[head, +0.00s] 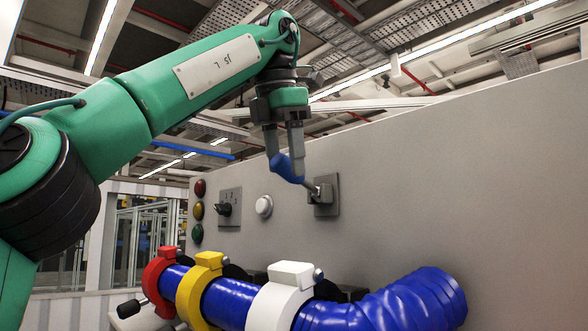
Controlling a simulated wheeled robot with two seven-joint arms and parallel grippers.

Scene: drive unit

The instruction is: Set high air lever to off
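The lever has a blue handle (285,168) on a metal stem, which comes out of a square grey plate (326,197) on the wall panel. The handle points to the left and slightly up, out from the plate. My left gripper (286,163) hangs over the lever with its fingers pointing down. Its two fingers stand apart, with a gap between them. The handle is at the fingertips and covers the tip of the left finger. I cannot tell whether the fingers touch it. My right gripper is not in view.
Left of the lever are a round white button (264,206), a numbered rotary switch (229,207) and red, yellow and green lamps (198,211). Below, a thick blue hose (385,305) runs through red, yellow and white clamps (283,292). The panel (450,190) to the right is bare.

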